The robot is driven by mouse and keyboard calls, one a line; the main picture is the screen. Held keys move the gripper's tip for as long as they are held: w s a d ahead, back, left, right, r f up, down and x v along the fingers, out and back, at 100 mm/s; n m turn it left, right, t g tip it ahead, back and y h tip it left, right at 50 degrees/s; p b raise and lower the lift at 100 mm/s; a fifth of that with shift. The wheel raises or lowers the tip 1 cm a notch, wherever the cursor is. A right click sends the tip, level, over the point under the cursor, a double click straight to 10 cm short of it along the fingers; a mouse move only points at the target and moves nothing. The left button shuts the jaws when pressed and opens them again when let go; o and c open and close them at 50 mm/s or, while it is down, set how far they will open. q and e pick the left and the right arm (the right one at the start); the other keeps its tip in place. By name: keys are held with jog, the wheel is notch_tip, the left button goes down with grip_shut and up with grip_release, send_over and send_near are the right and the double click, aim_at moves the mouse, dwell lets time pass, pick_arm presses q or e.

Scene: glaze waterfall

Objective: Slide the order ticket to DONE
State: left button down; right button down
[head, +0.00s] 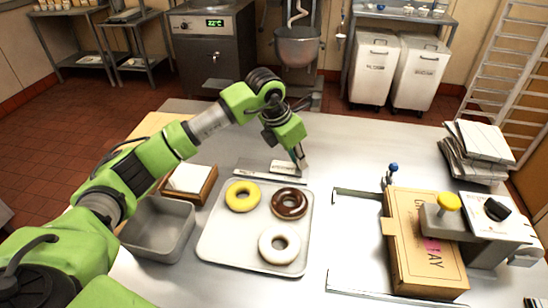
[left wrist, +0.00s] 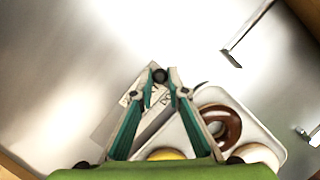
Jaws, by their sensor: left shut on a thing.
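A pale ticket rail (head: 270,174) lies flat on the steel table behind the donut tray. A white label plate (head: 284,167) stands at its right part. In the left wrist view the grey rail (left wrist: 108,128) runs diagonally under my fingers, and part of a word starting "DO" shows beside them. My left gripper (head: 301,160) reaches down at the right end of the rail. In the left wrist view its fingers (left wrist: 160,88) close around a small dark knob (left wrist: 158,75). The fingers hide much of the rail, and I cannot make out the order ticket apart from the knob. My right gripper is out of view.
A tray (head: 208,248) with yellow, chocolate and white donuts lies just in front of the rail. A grey bin (head: 160,230) and a wooden box of paper (head: 189,180) stand left. A cardboard box (head: 425,250) sits right. Bare table lies right of the gripper.

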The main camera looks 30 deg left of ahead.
pick_arm(q)
jog(key=shift+w+d, duration=0.2)
jog(key=shift+d, duration=0.65)
jog(key=c, duration=2.1)
grip_release()
jog(key=shift+o, duration=0.7)
jog(key=shift+d, duration=0.15)
jog(key=shift+w, duration=0.1)
